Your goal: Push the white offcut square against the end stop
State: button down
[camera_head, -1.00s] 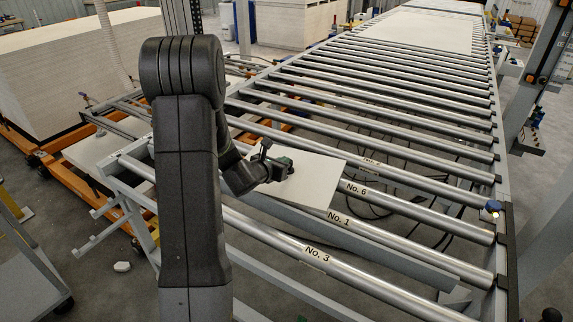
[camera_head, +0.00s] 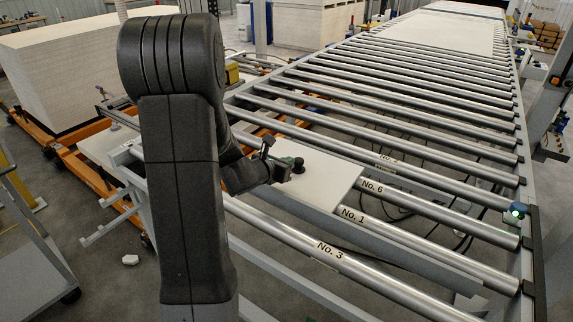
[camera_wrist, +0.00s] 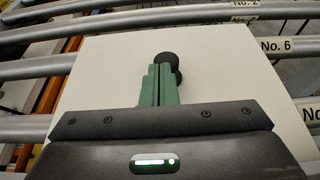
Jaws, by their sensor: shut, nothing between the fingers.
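The white offcut (camera_head: 325,178) is a flat pale board lying on the rollers near the front of the conveyor. It fills much of the wrist view (camera_wrist: 110,70). My gripper (camera_head: 290,163) is over the board's left part, its green fingers shut and empty. In the wrist view the fingertips (camera_wrist: 160,72) are at a dark round knob-like piece (camera_wrist: 170,62) over the board; contact is not clear. A black strip (camera_head: 531,245) runs along the right-hand rail end; I cannot tell whether it is the end stop. The board is well apart from it.
Rollers carry labels; the No. 6 roller (camera_head: 440,211) and No. 3 roller (camera_head: 385,280) run right, bare beyond the board. A small green-lit device (camera_head: 517,210) sits on the right rail. A large pale sheet (camera_head: 440,30) lies on the far rollers. Board stacks stand left.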

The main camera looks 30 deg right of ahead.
jog(key=shift+r, duration=0.4)
jog(key=shift+d+f+b, duration=0.2)
jog(key=shift+b, duration=0.4)
jog(key=s+a+b, duration=0.1)
jog(key=s+a, duration=0.4)
jog(key=a, duration=0.6)
jog(key=shift+s+r, duration=0.15)
jog(key=shift+s, duration=0.15)
